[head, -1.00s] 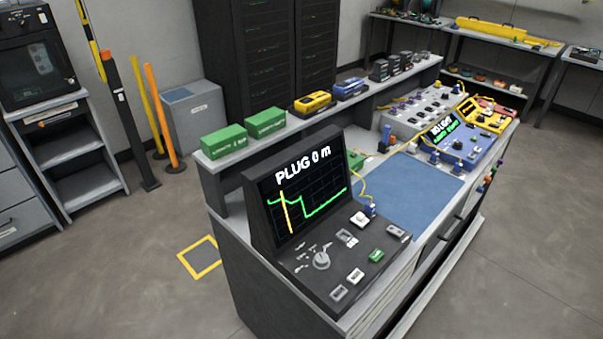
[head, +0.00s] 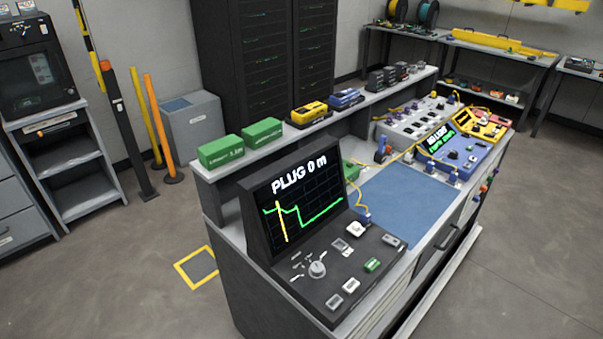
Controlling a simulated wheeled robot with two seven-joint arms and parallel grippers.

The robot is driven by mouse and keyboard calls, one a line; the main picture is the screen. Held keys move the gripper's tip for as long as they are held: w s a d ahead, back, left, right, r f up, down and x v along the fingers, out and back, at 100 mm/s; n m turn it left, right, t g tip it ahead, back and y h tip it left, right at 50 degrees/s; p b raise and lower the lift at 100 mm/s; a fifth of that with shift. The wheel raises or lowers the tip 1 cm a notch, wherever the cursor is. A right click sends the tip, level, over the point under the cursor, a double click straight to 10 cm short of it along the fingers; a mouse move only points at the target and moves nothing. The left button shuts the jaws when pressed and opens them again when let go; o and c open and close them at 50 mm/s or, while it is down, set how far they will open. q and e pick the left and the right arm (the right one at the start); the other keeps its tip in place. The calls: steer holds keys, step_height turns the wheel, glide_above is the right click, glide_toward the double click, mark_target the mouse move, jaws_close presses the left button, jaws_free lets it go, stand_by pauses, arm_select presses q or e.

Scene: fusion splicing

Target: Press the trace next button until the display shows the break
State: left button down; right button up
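The black trace instrument (head: 285,222) stands at the near end of the workbench. Its display (head: 300,197) reads "PLUG 0 m", with a green trace and a yellow vertical marker near the trace's left part. Its sloped panel carries a round knob (head: 317,269), a green button (head: 372,265), a white-topped button (head: 354,229) and several grey and white buttons, including two near the front edge (head: 343,293). The labels are too small to read, so I cannot tell which is trace next. Neither of my grippers is in view.
A blue mat (head: 405,198) lies behind the instrument, with a yellow cable (head: 357,192) beside it. A blue device (head: 458,148) and a yellow device (head: 485,125) stand farther along. Green boxes (head: 220,151) sit on the raised shelf. Floor right of the bench is clear.

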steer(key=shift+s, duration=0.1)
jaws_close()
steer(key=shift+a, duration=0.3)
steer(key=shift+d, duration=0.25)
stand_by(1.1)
